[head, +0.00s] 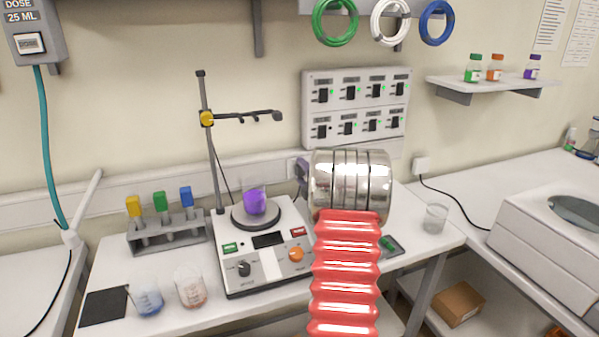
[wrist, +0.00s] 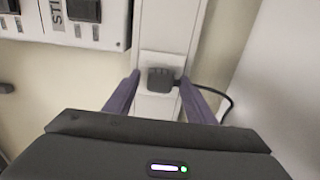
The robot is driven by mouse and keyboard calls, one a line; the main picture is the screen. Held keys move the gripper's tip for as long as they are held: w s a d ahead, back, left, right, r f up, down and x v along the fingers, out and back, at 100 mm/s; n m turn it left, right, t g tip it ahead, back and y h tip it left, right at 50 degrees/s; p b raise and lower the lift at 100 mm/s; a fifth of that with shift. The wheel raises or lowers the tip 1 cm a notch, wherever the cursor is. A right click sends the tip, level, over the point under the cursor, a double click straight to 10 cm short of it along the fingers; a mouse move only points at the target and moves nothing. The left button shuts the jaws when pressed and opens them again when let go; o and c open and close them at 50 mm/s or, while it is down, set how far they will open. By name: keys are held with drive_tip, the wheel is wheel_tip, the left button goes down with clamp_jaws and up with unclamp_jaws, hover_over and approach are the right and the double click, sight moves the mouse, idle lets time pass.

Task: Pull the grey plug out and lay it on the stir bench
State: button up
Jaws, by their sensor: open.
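The grey plug (wrist: 160,78) sits in a white socket on the pale wall trunking, near the middle of the wrist view. Its dark cable leaves to the right. My gripper (wrist: 160,84) is open, with one purple finger on each side of the plug. I cannot tell whether the fingers touch it. In the head view only a bit of my gripper (head: 302,169) shows beside my arm's metal end, which hides the plug. The stir bench (head: 108,258) is the white table below, holding a hotplate stirrer (head: 262,243).
A purple-filled beaker (head: 255,201) sits on the stirrer under a clamp stand (head: 207,140). A vial rack (head: 166,232), two beakers and a black mat (head: 104,307) are to the left. A glass (head: 435,218) stands at right. A switch panel (head: 357,105) hangs above.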

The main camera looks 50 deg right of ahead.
sight(302, 172)
drive_tip(key=shift+c, duration=0.5)
clamp_jaws()
drive_tip(key=shift+s+a, duration=0.1)
drive_tip(key=shift+s, duration=0.05)
drive_tip(key=shift+v, duration=2.15)
drive_tip(key=shift+s+a, duration=0.1)
drive_tip(key=shift+s, duration=0.2)
drive_tip(key=shift+s+a, duration=0.2)
drive_tip(key=shift+s, duration=0.05)
